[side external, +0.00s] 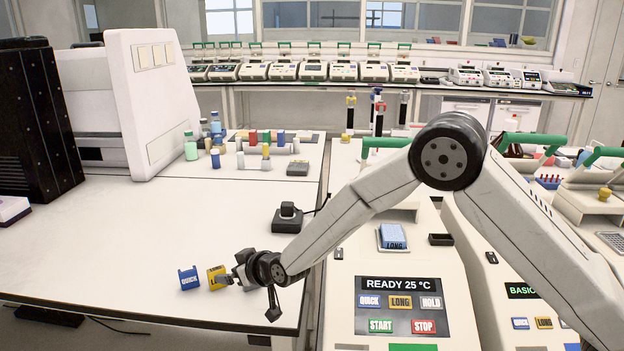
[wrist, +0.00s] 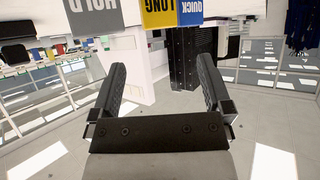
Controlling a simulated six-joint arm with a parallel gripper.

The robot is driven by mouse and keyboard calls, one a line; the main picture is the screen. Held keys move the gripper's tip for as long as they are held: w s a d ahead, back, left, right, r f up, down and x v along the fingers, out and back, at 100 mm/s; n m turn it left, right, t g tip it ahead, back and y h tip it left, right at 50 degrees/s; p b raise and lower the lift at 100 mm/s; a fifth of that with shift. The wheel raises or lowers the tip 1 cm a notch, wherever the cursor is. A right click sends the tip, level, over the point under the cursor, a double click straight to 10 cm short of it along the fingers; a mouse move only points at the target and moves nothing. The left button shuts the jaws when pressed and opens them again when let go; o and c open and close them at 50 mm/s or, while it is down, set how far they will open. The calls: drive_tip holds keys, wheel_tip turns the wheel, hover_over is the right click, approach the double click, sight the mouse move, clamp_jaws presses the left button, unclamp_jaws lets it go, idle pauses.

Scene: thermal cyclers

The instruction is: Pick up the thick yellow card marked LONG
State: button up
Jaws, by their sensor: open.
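The yellow card marked LONG (side external: 215,274) stands on the white bench near its front edge, beside the blue card marked QUICK (side external: 189,279). In the wrist view the yellow card (wrist: 158,12) is at the top edge, cut off, between a grey card marked HOLD (wrist: 93,14) and the blue card (wrist: 189,11). My gripper (side external: 229,278) is just right of the yellow card in the side view and partly overlaps it. In the wrist view its two fingers (wrist: 162,75) are spread with nothing between them. Contact with the card cannot be told.
A thermal cycler with a READY 25 °C panel (side external: 401,284) stands to the right, with a blue block (side external: 393,236) on it. A small black device (side external: 288,217) sits at the bench's right edge. Bottles (side external: 191,146) and small tubes stand farther back. The middle bench is clear.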

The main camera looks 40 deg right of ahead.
sight(216, 269)
drive_tip(key=shift+x, duration=1.2)
drive_tip(key=shift+x, duration=2.55)
drive_tip(key=c, duration=1.3)
drive_tip(key=shift+c, duration=0.2)
drive_tip(key=shift+r, duration=0.1)
